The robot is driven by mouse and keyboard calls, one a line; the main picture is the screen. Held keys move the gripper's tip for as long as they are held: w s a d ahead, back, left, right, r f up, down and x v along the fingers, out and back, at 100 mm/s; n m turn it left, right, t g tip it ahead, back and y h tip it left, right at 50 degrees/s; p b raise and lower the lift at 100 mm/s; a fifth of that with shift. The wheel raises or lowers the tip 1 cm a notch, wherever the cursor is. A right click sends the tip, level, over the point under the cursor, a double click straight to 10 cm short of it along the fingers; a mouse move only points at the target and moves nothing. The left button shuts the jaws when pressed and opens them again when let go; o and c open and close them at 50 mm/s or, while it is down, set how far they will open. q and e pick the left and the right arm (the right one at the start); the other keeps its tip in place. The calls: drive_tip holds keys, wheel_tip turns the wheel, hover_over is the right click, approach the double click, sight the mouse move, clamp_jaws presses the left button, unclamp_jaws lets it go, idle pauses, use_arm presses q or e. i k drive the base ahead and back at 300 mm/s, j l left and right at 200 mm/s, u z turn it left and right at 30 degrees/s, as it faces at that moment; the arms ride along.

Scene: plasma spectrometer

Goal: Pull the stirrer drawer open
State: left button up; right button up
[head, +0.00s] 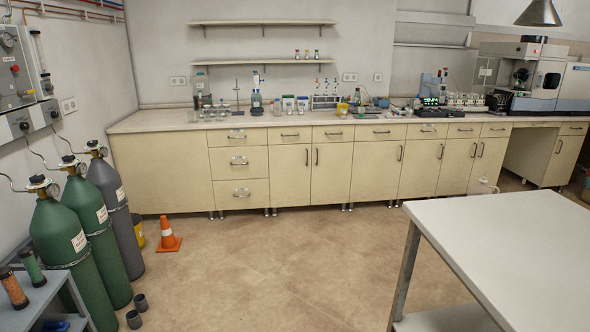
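A long bench (160,122) with cream cabinets runs along the far wall, with a row of drawers under its top. At left is a stack of three drawers: the top drawer (225,138), the middle drawer (230,162) and the bottom drawer (228,195). More top drawers run to the right, among them a drawer (367,133) and a drawer (418,132) below a dark device with green displays (430,102). All look shut. I cannot tell which one is the stirrer drawer. Neither of my grippers is in view.
A white table (510,245) fills the right foreground. Green gas cylinders (60,245), a grey cylinder (113,205), an orange cone (168,236) and a grey cart (40,295) stand at left. Open floor (290,260) lies between them and before the bench. Glassware and instruments crowd the bench top.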

sight(366, 132)
drive_tip(key=i+j, duration=0.15)
drive_tip(key=i, duration=1.85)
